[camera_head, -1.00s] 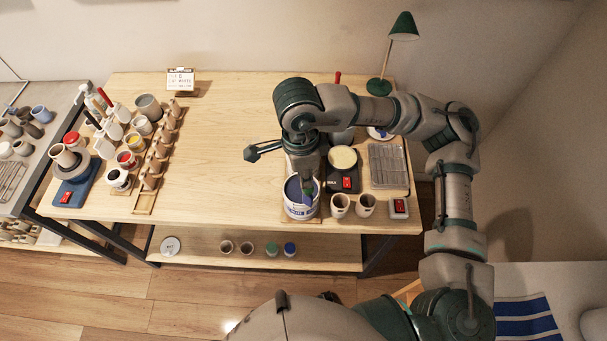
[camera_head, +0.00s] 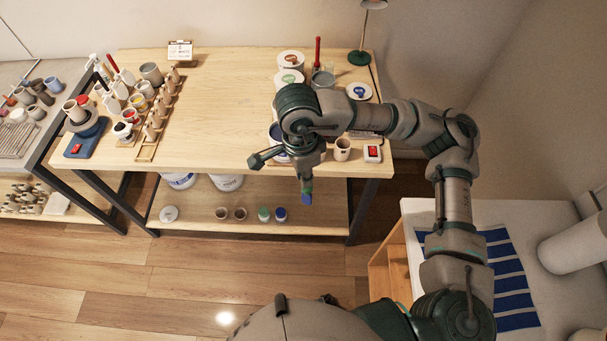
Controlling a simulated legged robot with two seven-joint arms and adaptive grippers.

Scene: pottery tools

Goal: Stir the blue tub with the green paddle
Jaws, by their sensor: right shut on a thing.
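My right gripper (camera_head: 305,181) is shut on the green paddle (camera_head: 307,187), whose lower end is blue. The gripper hangs in front of the table's front edge, with the paddle pointing down, outside the tub. The blue tub (camera_head: 274,133) is on the table near the front edge, just behind my right wrist. Only a bit of its rim and blue inside shows; my arm hides the rest. My left gripper is not in view.
A beige cup (camera_head: 342,150) and a red-switch box (camera_head: 373,153) stand right of the tub. The table's middle (camera_head: 220,110) is clear. Small jars (camera_head: 264,214) stand on the lower shelf.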

